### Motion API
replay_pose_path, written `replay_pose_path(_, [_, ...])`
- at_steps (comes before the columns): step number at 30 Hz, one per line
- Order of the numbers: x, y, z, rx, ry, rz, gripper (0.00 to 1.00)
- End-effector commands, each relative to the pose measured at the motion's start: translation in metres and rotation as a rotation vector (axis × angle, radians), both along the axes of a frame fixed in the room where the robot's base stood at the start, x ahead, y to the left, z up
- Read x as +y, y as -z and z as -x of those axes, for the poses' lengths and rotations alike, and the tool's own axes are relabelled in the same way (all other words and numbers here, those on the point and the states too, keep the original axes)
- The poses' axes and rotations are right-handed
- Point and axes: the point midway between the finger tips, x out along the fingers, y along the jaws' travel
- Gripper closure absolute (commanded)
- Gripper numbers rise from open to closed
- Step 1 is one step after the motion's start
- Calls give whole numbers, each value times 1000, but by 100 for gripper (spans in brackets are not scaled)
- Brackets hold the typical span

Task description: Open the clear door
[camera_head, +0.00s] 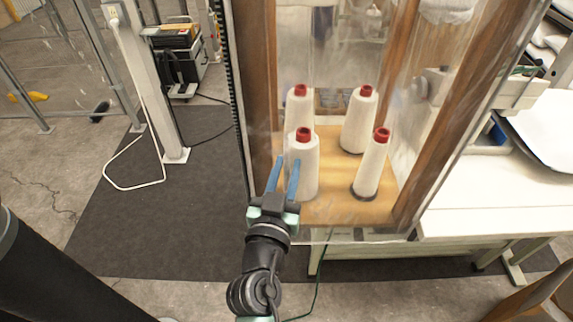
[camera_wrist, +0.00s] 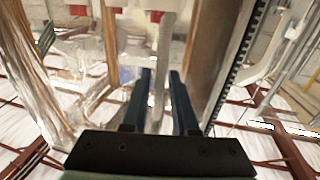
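The clear door (camera_head: 335,215) is a transparent panel on the front of a wood-framed cabinet. Its lower edge hangs just above the table side, and it looks closed. White cones with red tops (camera_head: 303,165) stand behind it on a wooden floor. My gripper (camera_head: 287,162) is at the lower left of the door, with its two blue fingers apart and pointing at the cabinet. In the wrist view the gripper (camera_wrist: 160,75) shows a pale upright strip between or behind its fingers. I cannot tell whether the fingers touch the door or this strip.
A white table (camera_head: 480,210) stands right of the cabinet with a sewing machine on it. A metal post (camera_head: 150,80) with a white cable stands at the left. The dark mat (camera_head: 150,215) left of my arm is clear. A wooden piece (camera_head: 535,300) is at bottom right.

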Motion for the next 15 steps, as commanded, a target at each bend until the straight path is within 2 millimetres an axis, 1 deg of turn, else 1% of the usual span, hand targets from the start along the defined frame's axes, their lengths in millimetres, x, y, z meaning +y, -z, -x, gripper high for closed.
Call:
replay_pose_path(6, [0, 0, 0, 0, 0, 0, 73])
replay_pose_path(8, [0, 0, 0, 0, 0, 0, 84])
replay_pose_path(9, [0, 0, 0, 0, 0, 0, 91])
replay_pose_path(11, [0, 0, 0, 0, 0, 0, 100])
replay_pose_path(15, [0, 0, 0, 0, 0, 0, 100])
